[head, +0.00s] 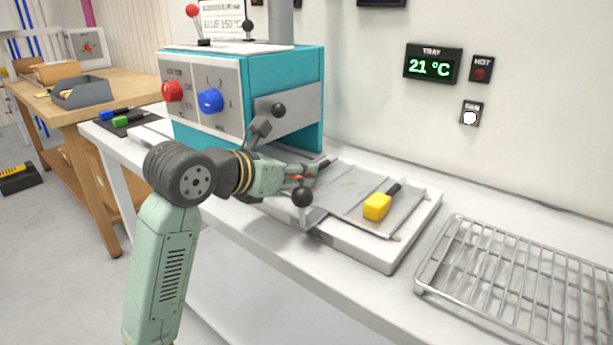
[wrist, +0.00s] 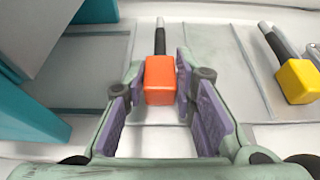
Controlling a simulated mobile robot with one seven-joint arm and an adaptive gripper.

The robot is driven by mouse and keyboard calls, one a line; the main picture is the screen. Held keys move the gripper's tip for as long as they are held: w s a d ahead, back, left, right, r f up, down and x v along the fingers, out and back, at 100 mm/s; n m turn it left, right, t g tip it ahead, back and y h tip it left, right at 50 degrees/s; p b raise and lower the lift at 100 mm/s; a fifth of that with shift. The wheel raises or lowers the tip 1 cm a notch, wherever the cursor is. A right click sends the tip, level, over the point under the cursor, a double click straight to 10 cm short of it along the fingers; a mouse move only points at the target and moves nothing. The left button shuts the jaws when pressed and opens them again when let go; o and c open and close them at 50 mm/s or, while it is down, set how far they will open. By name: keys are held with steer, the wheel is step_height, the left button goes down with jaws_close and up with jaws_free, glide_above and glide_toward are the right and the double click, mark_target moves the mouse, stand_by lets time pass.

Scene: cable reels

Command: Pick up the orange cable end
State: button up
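The orange cable end (wrist: 160,81) is a small block with a dark, grey-tipped cable stub at its far side. In the wrist view it lies on a grey tray plate, between the tips of my gripper (wrist: 159,76). Narrow gaps show on both sides of it, and the purple finger pads are spread apart, so my gripper is open. In the head view my gripper (head: 303,172) is low over the tray, beside the teal machine, and mostly hides the orange block.
A yellow cable end (head: 377,206) lies to the right on the same tray (head: 345,221). A wire rack (head: 520,285) is at the right.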

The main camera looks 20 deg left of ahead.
jaws_close()
